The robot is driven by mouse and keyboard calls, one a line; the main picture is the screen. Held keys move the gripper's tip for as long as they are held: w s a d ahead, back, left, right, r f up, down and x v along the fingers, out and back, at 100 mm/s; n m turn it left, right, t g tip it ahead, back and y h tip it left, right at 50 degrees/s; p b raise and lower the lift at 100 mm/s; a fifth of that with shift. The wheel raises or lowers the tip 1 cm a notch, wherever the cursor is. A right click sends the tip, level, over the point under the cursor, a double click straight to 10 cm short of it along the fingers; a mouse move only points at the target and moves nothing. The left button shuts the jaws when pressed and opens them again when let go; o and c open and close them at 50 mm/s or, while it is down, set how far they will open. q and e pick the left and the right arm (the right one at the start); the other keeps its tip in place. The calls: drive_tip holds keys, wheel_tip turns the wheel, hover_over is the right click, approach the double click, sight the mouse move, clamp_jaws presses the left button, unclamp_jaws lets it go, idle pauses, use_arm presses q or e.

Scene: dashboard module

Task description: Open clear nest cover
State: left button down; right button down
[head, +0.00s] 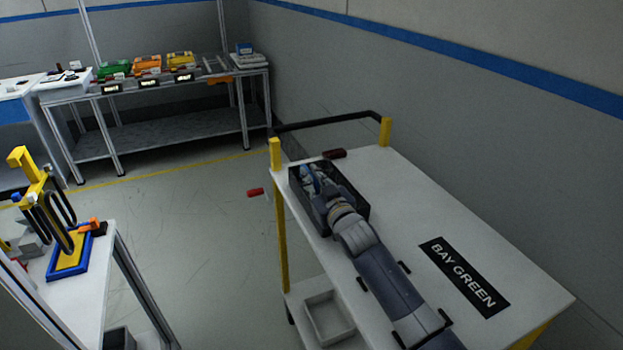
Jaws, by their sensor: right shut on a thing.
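My right arm reaches in from the bottom right along the white cart. Its gripper (312,180) is down inside or over a dark, open-topped box (355,203) at the cart's far left corner. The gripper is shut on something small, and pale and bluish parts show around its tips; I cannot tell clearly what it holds. I cannot make out a clear nest cover for certain. My left gripper is not in view.
The white cart top (430,215) is bare around the BAY GREEN label (463,275). A black rail (330,120) joins two yellow posts. A side table (85,285) holds a yellow fixture (40,195). A bench (150,125) stands behind.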

drive_tip(key=shift+w+d+r+m+p, duration=0.1)
drive_tip(key=shift+d+r+m+p, duration=0.1)
drive_tip(key=shift+r+m+p, duration=0.35)
drive_tip(key=shift+w+d+r+m+p, duration=0.15)
drive_tip(key=shift+d+r+p, duration=0.1)
drive_tip(key=shift+r, duration=0.5)
drive_tip(key=d+r+m+p, duration=0.2)
drive_tip(key=r+m, duration=0.1)
drive_tip(key=shift+w+d+r, duration=0.1)
drive_tip(key=shift+w, duration=0.3)
drive_tip(key=w+d+r+m+b, duration=0.1)
drive_tip(key=w+d+m+b, duration=0.1)
drive_tip(key=d+m, duration=0.4)
drive_tip(key=w+d+r+m+b, duration=0.1)
drive_tip(key=w+d+m+b, duration=0.2)
drive_tip(key=d+m, duration=0.4)
drive_tip(key=shift+w+m+b, duration=0.15)
drive_tip(key=shift+m+b, duration=0.15)
drive_tip(key=shift+b, duration=0.05)
drive_tip(key=shift+d, duration=0.1)
